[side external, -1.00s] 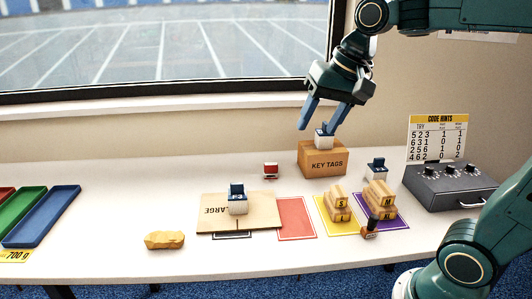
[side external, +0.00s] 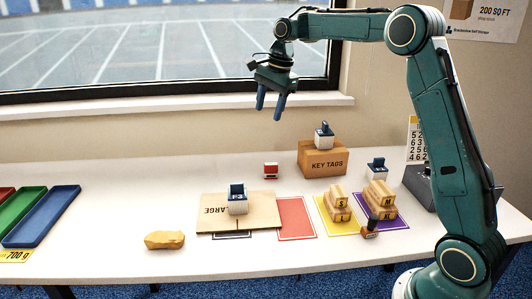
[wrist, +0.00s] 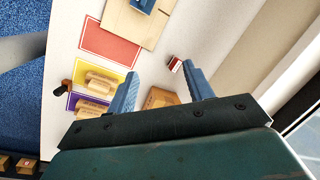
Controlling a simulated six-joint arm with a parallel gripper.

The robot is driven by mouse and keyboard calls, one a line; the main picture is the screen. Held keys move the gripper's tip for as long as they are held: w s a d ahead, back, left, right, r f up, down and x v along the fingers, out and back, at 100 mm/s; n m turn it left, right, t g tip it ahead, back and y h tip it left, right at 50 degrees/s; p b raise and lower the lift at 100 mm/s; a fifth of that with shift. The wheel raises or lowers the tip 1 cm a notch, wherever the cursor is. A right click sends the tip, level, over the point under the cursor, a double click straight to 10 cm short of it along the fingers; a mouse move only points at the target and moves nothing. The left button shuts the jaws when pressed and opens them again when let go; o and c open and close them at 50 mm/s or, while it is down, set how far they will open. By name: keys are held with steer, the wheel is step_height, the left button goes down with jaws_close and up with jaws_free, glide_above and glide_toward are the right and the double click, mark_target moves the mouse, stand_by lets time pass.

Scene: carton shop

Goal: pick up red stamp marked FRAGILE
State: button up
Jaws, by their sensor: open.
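A small red and white stamp (side external: 270,170) is on the table, left of the KEY TAGS box. Its lettering is too small to read. In the wrist view the stamp (wrist: 175,64) shows just beyond the fingertips, nearer the right finger. My gripper (side external: 270,113) is open and empty, pointing down in the air well above the stamp. Its two blue fingers (wrist: 160,72) also show in the wrist view, with nothing between them touching either one.
The KEY TAGS box (side external: 323,160) carries a blue and white stamp (side external: 324,137). A similar stamp (side external: 238,202) stands on a flat carton (side external: 263,214). Wooden blocks (side external: 338,205) sit on coloured mats. Trays (side external: 42,217) are at left. The table around the red stamp is clear.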

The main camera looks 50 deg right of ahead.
steer(key=w+d+f+m, duration=0.4)
steer(key=w+d+f, duration=0.1)
steer(key=d+f, duration=0.1)
steer(key=m+g, duration=0.1)
steer(key=m, duration=0.3)
glide_above(271, 164)
step_height(271, 164, down, 9)
steer(key=shift+s+d+r, duration=0.2)
steer(key=shift+s+d, duration=0.15)
steer(key=shift+d, duration=0.1)
steer(key=shift+f, duration=0.1)
steer(key=f, duration=0.8)
steer(key=shift+w+a, duration=0.35)
steer(key=shift+a, duration=0.05)
steer(key=shift+f, duration=0.2)
steer(key=shift+f, duration=0.1)
steer(key=shift+a+f, duration=0.15)
steer(key=shift+f, duration=2.35)
steer(key=shift+c, duration=0.4)
